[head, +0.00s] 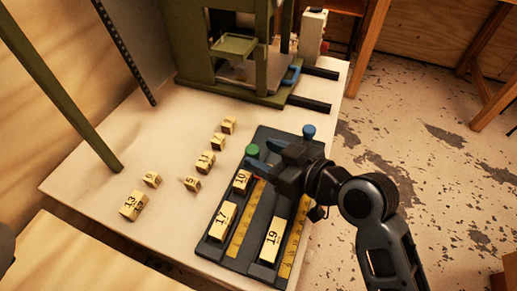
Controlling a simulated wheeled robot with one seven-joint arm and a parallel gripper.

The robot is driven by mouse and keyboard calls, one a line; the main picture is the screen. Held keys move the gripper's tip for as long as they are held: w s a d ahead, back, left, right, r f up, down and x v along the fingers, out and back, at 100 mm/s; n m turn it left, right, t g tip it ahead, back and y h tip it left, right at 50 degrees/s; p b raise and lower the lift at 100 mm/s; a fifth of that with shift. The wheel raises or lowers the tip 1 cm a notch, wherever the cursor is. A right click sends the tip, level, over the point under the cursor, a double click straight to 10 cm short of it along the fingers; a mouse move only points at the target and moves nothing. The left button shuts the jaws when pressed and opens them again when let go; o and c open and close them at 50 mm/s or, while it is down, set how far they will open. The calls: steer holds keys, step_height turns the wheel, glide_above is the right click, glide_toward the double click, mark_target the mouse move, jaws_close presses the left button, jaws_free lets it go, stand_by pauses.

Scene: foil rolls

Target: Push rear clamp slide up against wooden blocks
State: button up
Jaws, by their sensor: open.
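A dark clamping tray (258,212) lies on the table with yellow ruler strips along it. Wooden blocks 10 (242,181) and 17 (222,221) lie in its left channel, and block 19 (271,247) lies in its right channel. A green knob (252,150) stands at the rear of the left channel and a blue knob (309,131) at the rear right. My gripper (265,156) is open with blue fingertips, over the tray's rear beside the green knob. Contact cannot be told. My gripper hides much of the rear slides, and which one is the rear clamp slide is unclear.
Several loose numbered blocks, including block 13 (133,206) and block 11 (205,161), lie on the table (120,165) left of the tray. A green press frame (232,55) stands behind. Table surface between the loose blocks and the press is clear.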

steer(key=shift+x, duration=1.25)
steer(key=shift+c, duration=0.5)
jaws_close()
